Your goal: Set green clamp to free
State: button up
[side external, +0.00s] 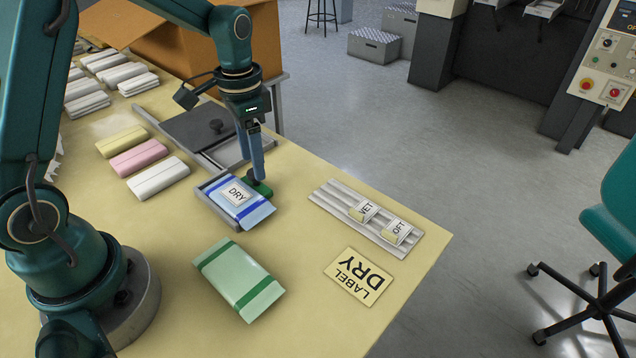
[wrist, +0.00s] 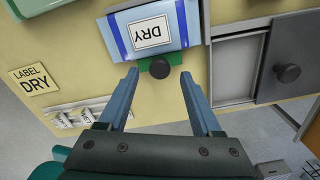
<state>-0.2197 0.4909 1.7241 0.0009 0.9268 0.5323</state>
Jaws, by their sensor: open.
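The green clamp (side external: 262,189) sits at the table's far edge of a grey holder, against the end of a blue-and-white pack (side external: 256,214) labelled DRY. In the wrist view the clamp (wrist: 176,57) shows as a green strip with a dark round knob (wrist: 160,69) in front of it. My gripper (side external: 257,176) is over the clamp, pointing down. In the wrist view my gripper (wrist: 160,74) is open, with one finger on each side of the knob and visible gaps between. I cannot tell the exact fingertip height relative to the knob.
A grey sliding plate with a knob (side external: 216,127) lies behind the holder. A rack (side external: 330,199) with two label blocks and a LABEL DRY card (side external: 358,276) lie to the right. A green pack (side external: 238,280) lies in front. Several wrapped packs are at left.

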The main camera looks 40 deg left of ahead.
jog(key=shift+f, duration=0.9)
grip_shut()
jog(key=shift+r, duration=0.1)
dwell(0.7)
